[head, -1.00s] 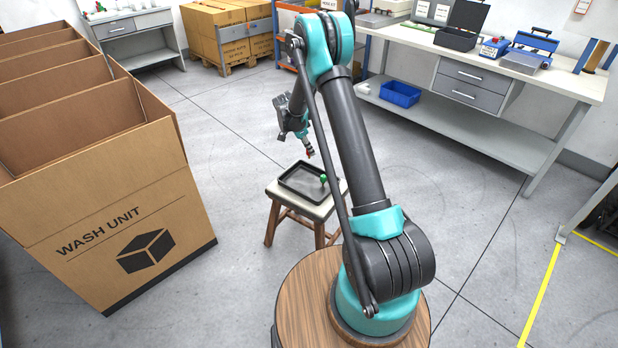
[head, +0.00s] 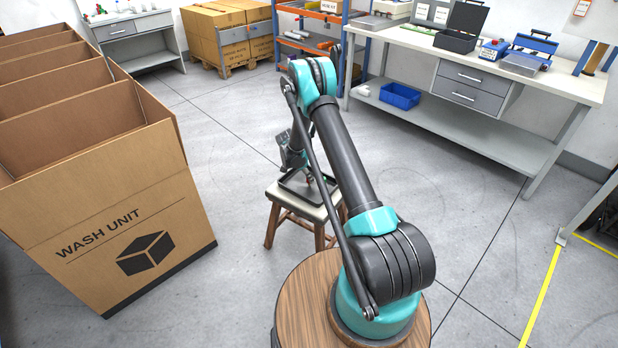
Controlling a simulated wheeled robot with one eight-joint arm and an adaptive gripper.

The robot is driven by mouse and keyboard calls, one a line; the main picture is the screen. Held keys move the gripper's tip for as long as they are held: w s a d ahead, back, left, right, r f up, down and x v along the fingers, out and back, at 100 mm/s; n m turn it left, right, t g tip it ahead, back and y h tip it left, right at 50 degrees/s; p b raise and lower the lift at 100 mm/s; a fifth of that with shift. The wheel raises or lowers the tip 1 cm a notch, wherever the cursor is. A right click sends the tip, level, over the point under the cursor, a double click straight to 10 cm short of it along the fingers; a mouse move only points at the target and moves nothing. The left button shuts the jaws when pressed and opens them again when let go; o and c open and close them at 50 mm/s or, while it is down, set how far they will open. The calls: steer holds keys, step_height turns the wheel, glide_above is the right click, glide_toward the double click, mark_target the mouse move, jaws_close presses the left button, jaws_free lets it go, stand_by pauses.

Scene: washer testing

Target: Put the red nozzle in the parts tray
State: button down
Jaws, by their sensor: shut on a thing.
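The black parts tray (head: 291,191) lies on a small wooden stool (head: 309,213) in the middle of the head view. My gripper (head: 308,178) is low over the tray and shut on the red nozzle (head: 309,182), of which only a small bit of red shows. My arm covers the right side of the tray. I cannot tell whether the nozzle touches the tray floor. The green part that stood in the tray is hidden behind my arm or too small to make out.
A large cardboard wash unit box (head: 130,215) stands open at the left. A long workbench (head: 470,130) with a blue bin (head: 400,96) on its lower shelf runs along the back right. Pallet boxes (head: 225,40) stand at the back.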

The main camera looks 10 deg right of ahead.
steer(key=c, duration=1.3)
jaws_free()
